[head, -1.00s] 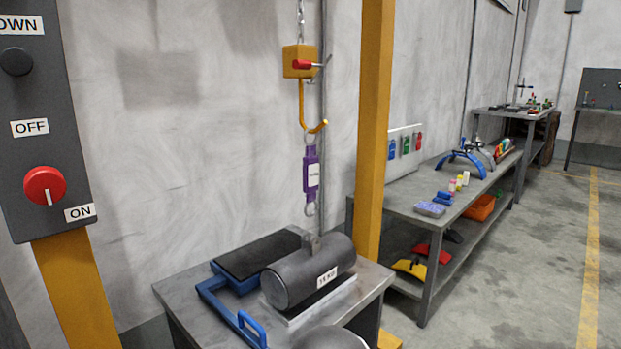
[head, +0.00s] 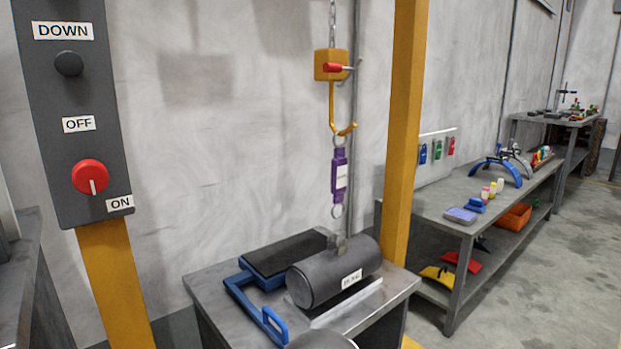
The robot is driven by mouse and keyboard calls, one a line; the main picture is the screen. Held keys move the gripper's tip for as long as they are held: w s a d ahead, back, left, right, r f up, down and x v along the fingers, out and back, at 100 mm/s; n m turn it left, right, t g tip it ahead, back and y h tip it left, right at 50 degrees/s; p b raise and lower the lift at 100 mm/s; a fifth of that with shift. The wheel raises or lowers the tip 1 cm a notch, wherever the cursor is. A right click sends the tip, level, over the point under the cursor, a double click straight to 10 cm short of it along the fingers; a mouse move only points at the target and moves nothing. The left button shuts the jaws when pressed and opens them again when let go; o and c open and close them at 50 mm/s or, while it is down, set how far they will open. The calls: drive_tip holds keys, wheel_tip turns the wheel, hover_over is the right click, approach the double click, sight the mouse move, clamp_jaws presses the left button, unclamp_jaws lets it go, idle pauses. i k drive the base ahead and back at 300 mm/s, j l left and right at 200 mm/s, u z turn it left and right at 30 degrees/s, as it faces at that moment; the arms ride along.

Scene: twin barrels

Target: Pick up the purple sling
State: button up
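The purple sling (head: 340,175) hangs upright in the head view, with a metal ring at its top and another at its bottom. Its top ring hangs on the yellow hook (head: 342,125), under a yellow block (head: 331,65) on a chain. Its bottom ring (head: 337,210) is just above the lug of a dark grey cylinder (head: 333,273); I cannot tell whether they touch. My gripper is not in view.
The cylinder lies on a small metal table (head: 395,297) with a blue-handled frame (head: 265,310). A yellow post (head: 403,140) stands right of the hook. A control panel (head: 75,120) is at left. A long workbench (head: 437,208) runs along the wall. Open floor (head: 560,270) is at right.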

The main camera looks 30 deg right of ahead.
sight(339, 164)
drive_tip(key=l+u, duration=0.25)
drive_tip(key=u, duration=0.2)
drive_tip(key=l+u, duration=0.25)
drive_tip(key=u, duration=0.2)
drive_tip(key=l+u, duration=0.25)
drive_tip(key=u, duration=0.2)
drive_tip(key=k+l+u, duration=0.1)
drive_tip(key=u, duration=0.35)
drive_tip(key=l, duration=0.15)
